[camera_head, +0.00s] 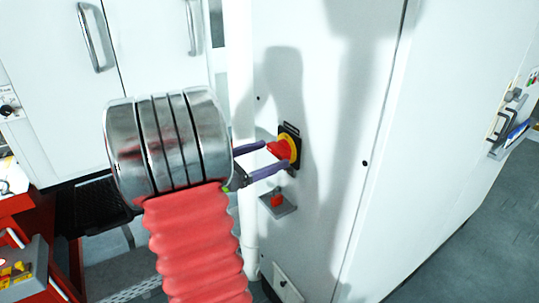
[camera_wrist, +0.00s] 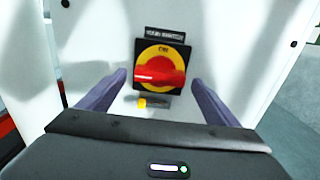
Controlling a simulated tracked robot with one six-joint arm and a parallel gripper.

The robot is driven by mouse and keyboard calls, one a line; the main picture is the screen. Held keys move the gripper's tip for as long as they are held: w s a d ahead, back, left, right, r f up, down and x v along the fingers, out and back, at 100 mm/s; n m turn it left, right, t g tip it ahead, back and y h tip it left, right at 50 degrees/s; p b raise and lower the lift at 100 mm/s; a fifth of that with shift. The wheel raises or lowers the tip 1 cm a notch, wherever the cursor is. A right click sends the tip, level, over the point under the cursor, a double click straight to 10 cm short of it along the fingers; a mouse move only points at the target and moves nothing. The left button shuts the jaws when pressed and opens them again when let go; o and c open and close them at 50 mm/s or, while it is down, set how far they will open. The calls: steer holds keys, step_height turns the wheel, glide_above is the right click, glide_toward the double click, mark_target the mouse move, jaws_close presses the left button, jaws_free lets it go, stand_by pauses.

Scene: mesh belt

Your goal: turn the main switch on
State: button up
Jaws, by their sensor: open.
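The main switch (camera_head: 285,149) is a red knob on a yellow disc with a black square plate, mounted on a white cabinet door. In the wrist view the red knob (camera_wrist: 159,76) lies level, left to right, with a dark label plate above it. My gripper (camera_head: 272,157) is open in front of the switch. Its two purple fingers point at the door, and in the wrist view (camera_wrist: 158,80) one finger stands on each side of the knob. I cannot tell whether either finger touches it.
A small grey shelf with a red item (camera_head: 278,204) sticks out of the door below the switch. A white vertical pipe (camera_head: 241,100) runs left of the door. A red tool cart (camera_head: 30,225) stands at lower left. Grey floor (camera_head: 475,210) is clear at right.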

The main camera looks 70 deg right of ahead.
steer(key=shift+s+d, duration=0.35)
steer(key=c, duration=1.1)
